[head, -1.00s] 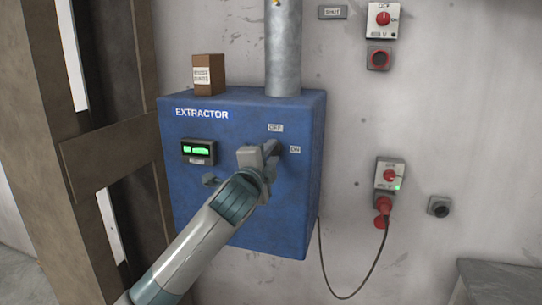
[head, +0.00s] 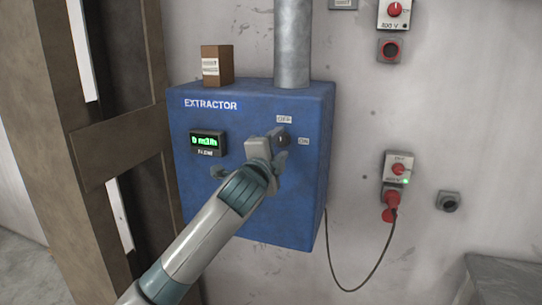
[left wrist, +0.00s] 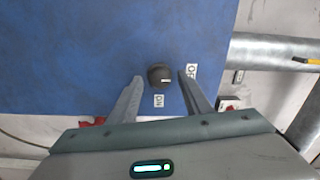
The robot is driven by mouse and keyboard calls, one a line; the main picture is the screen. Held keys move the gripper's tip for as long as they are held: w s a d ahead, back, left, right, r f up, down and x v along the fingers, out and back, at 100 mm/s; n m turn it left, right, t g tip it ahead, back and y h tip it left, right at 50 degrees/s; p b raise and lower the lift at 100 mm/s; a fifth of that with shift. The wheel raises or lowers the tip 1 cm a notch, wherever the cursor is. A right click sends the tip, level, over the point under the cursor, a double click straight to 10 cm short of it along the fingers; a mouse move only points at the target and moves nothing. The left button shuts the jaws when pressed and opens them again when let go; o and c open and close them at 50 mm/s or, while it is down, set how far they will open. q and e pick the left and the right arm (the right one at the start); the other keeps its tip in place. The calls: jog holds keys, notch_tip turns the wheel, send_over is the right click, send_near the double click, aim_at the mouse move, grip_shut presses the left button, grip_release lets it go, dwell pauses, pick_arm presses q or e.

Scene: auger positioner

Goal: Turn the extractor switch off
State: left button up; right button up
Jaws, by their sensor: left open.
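The blue extractor box (head: 250,205) is fixed to the wall, with an EXTRACTOR label and a lit green display (head: 207,143) that seems to read 0 m3/h. Its round black switch knob (left wrist: 159,76) shows in the left wrist view, with a small white mark on its right part. The OFF label (left wrist: 191,71) is to the knob's right there, and the ON label (left wrist: 159,100) is below it. My left gripper (left wrist: 159,79) is open, one finger on each side of the knob, with gaps showing. In the head view my left gripper (head: 277,138) largely hides the knob. My right gripper is not in view.
A grey pipe (head: 292,45) rises from the box, beside a small brown box (head: 217,65) on top. A red plug and socket unit (head: 391,200) with a hanging cable is to the right. A wooden frame (head: 120,155) stands at left.

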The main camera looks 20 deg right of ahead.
pick_arm(q)
jog(key=shift+b+v, duration=0.35)
jog(key=shift+v, duration=0.45)
jog(key=b+v, duration=0.5)
jog(key=v, duration=1)
jog(key=shift+s+a, duration=0.2)
jog(key=shift+a, duration=0.1)
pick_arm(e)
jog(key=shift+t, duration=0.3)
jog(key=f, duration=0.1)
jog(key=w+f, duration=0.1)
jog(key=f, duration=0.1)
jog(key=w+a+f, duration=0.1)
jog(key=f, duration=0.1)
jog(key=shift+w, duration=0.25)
pick_arm(q)
jog(key=shift+f, duration=0.15)
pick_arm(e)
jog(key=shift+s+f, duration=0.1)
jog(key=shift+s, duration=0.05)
